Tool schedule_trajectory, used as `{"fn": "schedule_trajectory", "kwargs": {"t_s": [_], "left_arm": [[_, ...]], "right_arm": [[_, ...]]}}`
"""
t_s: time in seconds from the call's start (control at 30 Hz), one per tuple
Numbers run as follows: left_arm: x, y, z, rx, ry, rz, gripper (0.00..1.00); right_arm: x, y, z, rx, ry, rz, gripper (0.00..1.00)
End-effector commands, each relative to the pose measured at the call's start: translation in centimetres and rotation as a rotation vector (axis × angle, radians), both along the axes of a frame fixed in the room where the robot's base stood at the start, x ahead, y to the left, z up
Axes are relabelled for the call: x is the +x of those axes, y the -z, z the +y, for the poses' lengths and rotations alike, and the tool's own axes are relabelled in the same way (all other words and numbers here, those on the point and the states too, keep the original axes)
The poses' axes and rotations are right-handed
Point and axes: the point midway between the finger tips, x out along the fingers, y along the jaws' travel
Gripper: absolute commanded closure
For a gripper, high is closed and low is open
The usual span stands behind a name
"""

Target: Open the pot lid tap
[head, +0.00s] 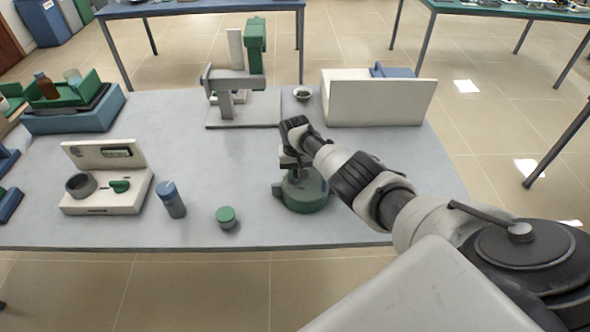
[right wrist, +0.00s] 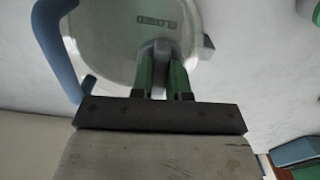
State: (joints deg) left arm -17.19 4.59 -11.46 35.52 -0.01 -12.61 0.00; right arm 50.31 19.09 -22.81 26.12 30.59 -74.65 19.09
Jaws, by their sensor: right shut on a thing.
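The green pot (head: 305,196) stands on the grey table near its front edge. In the right wrist view its round, pale lid (right wrist: 105,40) carries the upside-down word "CLOSED". A grey tap (right wrist: 160,48) sits on the lid by that word. My right gripper (head: 293,172) points down at the pot's top. In the right wrist view its two fingers (right wrist: 161,75) are shut on the tap, whose lower part they partly hide. A blue curved handle (right wrist: 55,45) shows at the lid's left side. My left gripper is not in view.
A small green-lidded jar (head: 227,216) and a blue-grey cylinder (head: 171,200) stand left of the pot. A white device (head: 130,197) is farther left. A press-like stand (head: 240,110), a small bowl (head: 302,92) and a white box (head: 375,102) stand behind. The table's middle is clear.

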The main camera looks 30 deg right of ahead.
Motion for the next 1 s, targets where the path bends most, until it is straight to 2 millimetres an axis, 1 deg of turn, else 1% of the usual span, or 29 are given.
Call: {"fn": "schedule_trajectory", "kwargs": {"t_s": [0.3, 0.77, 0.8, 0.93, 1.0], "left_arm": [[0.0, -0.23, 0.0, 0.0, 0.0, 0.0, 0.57], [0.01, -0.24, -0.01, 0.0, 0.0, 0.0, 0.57], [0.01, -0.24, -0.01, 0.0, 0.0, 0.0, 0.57], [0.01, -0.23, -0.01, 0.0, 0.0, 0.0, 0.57], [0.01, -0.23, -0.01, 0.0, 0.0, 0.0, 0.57]], "right_arm": [[0.08, -0.13, -0.02, -0.001, 0.086, -0.002, 1.0], [0.1, -0.13, -0.02, -0.001, 0.095, -0.003, 1.0], [0.1, -0.13, -0.02, -0.001, 0.095, -0.003, 0.78], [0.07, -0.09, -0.01, 0.0, 0.095, -0.002, 0.58], [0.06, -0.07, -0.02, 0.0, 0.095, -0.001, 0.58]]}}
